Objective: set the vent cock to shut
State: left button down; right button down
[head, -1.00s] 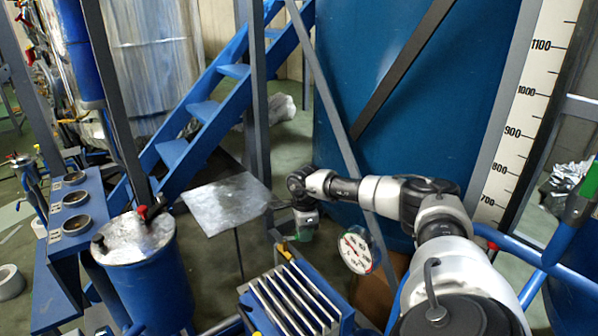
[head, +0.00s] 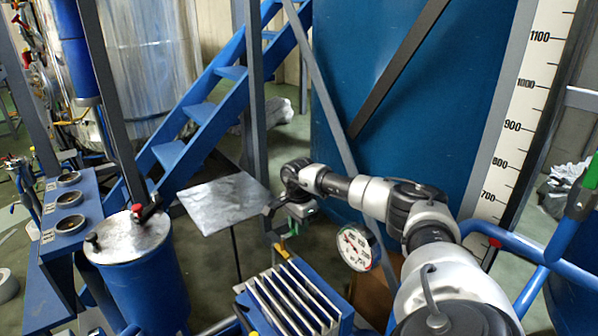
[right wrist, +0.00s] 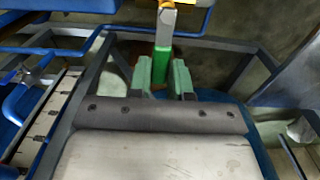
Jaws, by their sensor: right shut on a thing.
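My right gripper (head: 286,229) is low beside the finned block in the head view, near a small fitting with a yellow part (head: 281,249). In the right wrist view its two green fingers (right wrist: 162,78) are shut on the green end of a grey lever (right wrist: 165,28) with yellow at its far end. I take this lever to be the vent cock's handle; the cock's body is not clearly visible. My left gripper is not in view.
A finned block (head: 290,300) stands just below the gripper, and a round gauge (head: 355,248) is to its right. A metal plate (head: 222,205) lies to the left. A blue drum (head: 145,285) carries a red-handled fitting (head: 146,208). Blue pipes (head: 525,262) run at right.

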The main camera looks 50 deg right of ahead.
jog(key=c, duration=1)
grip_release()
jog(key=shift+c, duration=0.2)
notch_tip(320, 180, up, 11)
jog(key=shift+b, duration=0.45)
jog(key=shift+f, duration=0.2)
